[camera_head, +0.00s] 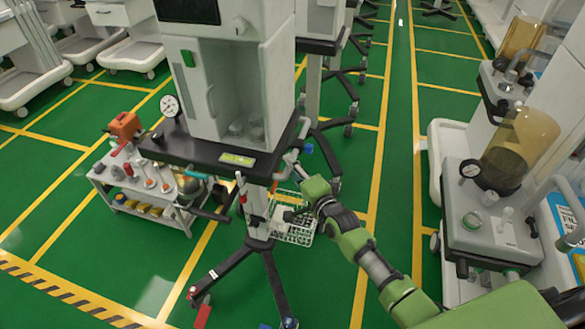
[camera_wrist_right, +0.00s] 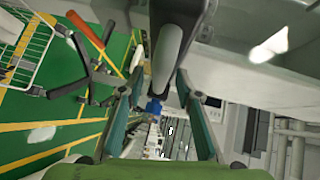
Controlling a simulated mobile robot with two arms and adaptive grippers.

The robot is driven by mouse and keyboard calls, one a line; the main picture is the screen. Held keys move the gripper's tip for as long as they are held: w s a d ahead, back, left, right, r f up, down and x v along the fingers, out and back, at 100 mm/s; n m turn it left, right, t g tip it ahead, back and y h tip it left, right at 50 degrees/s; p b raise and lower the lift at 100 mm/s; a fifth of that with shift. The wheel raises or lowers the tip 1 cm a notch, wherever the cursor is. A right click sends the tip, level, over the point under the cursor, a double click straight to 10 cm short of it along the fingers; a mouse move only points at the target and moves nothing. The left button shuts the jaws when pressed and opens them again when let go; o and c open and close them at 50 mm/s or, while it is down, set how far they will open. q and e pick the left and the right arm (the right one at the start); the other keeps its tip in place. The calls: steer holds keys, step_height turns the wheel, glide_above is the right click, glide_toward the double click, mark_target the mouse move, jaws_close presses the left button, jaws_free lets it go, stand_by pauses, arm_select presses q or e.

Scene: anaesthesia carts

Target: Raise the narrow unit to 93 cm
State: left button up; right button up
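The narrow unit (camera_head: 262,85) is a pale cabinet on a black platform, carried by a slim column on a black splayed-leg base. A small yellow-green display (camera_head: 237,159) sits on the platform's front edge. My right gripper (camera_head: 294,184) is just below the platform's right corner, beside the column. In the right wrist view its two fingers (camera_wrist_right: 158,85) stand apart. A dark lever with a grey grip (camera_wrist_right: 168,55) runs between and beyond them; I cannot tell whether they touch it. My left gripper is not in view.
A low cart (camera_head: 150,190) with bottles and an orange device stands left of the column. A wire basket (camera_head: 291,231) hangs at the column, close to my right arm. A machine with amber domes (camera_head: 520,145) stands at right. Green floor lies clear at front left.

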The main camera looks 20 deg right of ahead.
jaws_close()
steer(key=shift+r, duration=0.1)
